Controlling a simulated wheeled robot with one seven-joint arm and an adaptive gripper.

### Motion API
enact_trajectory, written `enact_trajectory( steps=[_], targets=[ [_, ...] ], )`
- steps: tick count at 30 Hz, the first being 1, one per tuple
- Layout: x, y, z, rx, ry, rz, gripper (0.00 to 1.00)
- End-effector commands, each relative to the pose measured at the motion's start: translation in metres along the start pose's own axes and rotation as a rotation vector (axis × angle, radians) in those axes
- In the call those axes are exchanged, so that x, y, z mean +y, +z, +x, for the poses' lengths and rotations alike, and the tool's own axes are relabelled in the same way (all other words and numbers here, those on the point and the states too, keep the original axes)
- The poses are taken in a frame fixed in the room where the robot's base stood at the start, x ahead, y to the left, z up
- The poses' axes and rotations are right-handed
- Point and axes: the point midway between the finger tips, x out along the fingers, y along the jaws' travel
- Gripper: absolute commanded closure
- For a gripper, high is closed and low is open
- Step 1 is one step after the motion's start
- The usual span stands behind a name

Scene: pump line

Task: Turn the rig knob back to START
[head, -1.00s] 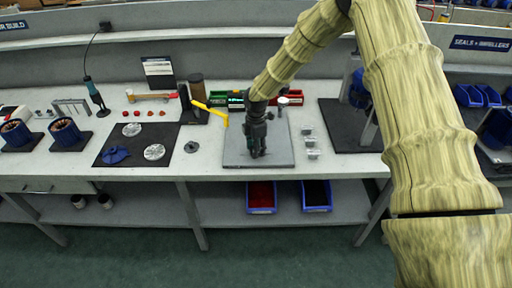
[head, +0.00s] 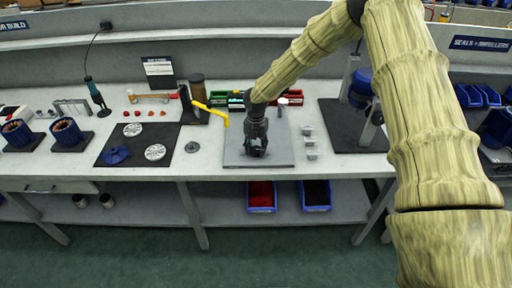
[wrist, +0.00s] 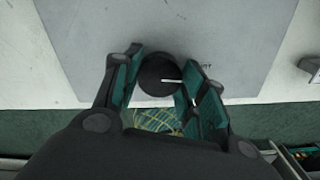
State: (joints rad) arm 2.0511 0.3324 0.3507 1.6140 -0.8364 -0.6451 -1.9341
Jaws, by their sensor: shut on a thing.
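The rig knob (wrist: 157,74) is a round black disc with a white pointer line, on the grey plate near its front edge. In the wrist view it sits between the two fingers of my gripper (wrist: 163,88), which is shut on it. The pointer line runs to the right, toward the right finger. Beside that finger a bit of dark lettering shows on the plate, mostly hidden. In the head view my gripper (head: 256,150) is low over the grey plate (head: 236,150) and hides the knob.
Small metal blocks (head: 310,143) stand right of the plate. A yellow-handled tool (head: 212,113) lies to its left, near a dark mat (head: 125,157) with discs. Red and green bins (head: 236,99) stand behind. A dark board with a press (head: 345,135) is further right.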

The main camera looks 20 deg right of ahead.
Motion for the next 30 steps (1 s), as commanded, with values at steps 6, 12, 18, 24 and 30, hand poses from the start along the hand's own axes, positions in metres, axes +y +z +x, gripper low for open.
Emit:
enact_trajectory(
  steps=[6, 12, 18, 24, 30],
  targets=[
    [0.0005, 0.0020, -0.0017, -0.003, 0.002, -0.082, 0.82],
    [0.0008, 0.0020, -0.0017, -0.003, 0.002, -0.114, 0.82],
    [0.0008, 0.0019, -0.0017, -0.003, 0.002, -0.121, 0.82],
    [0.0009, 0.0019, -0.0017, -0.004, 0.002, -0.120, 0.82],
    [0.0006, 0.0012, -0.0011, -0.002, 0.001, -0.120, 0.37]
  ],
)
